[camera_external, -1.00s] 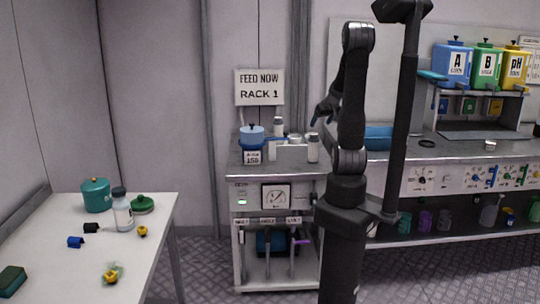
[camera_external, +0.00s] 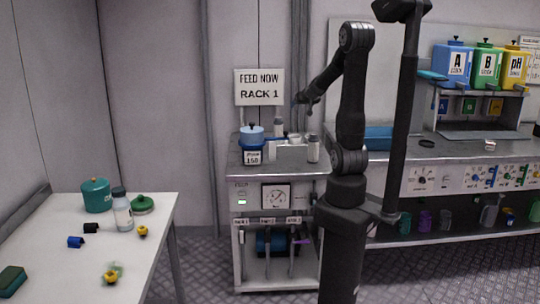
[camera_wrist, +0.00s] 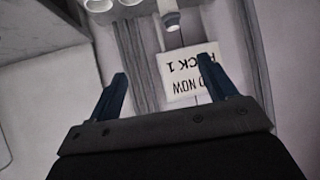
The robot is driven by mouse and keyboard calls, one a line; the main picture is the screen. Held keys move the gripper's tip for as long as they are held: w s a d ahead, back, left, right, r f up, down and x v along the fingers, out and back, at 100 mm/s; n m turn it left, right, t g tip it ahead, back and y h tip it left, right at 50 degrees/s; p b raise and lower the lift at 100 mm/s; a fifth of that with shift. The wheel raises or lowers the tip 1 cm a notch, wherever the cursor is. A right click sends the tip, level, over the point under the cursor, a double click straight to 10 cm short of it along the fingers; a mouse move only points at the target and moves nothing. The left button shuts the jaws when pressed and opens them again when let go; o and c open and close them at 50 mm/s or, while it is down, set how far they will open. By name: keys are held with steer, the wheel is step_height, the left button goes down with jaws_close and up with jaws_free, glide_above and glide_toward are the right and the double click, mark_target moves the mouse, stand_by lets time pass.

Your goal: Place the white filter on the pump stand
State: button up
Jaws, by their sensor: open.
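My gripper (camera_external: 303,100) is raised in front of the wall, above the back of the small steel unit (camera_external: 238,172). In the wrist view its two dark blue fingers (camera_wrist: 168,84) are wide apart, with nothing between them but wall and sign. Small white items (camera_external: 293,138) and a white piece (camera_external: 271,151) sit on the unit's top, below and apart from my gripper. They are too small to tell which is the white filter. I cannot single out the pump stand with certainty.
A blue lidded pot (camera_external: 252,134) and a white bottle (camera_external: 313,149) stand on the unit. A "FEED NOW RACK 1" sign (camera_external: 259,87) stands behind. The left table (camera_external: 60,250) holds a teal pot (camera_external: 96,195), a bottle (camera_external: 122,212) and small parts. A blue tray (camera_external: 378,138) lies right.

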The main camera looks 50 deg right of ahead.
steer(key=w+a+m+h, duration=0.2)
steer(key=w+m+h, duration=0.1)
steer(key=w, duration=0.1)
steer(key=s+a+f+m+g+h, duration=0.1)
steer(key=s+a+m+g+h, duration=0.85)
steer(key=a, duration=0.25)
glide_toward(311, 142)
steer(key=shift+n, duration=0.45)
steer(key=d, duration=0.9)
steer(key=shift+w+d+f, duration=0.1)
steer(key=shift+d, duration=1.25)
steer(key=shift+w+d+f, duration=0.1)
steer(key=shift+d, duration=1.25)
steer(key=c, duration=1.2)
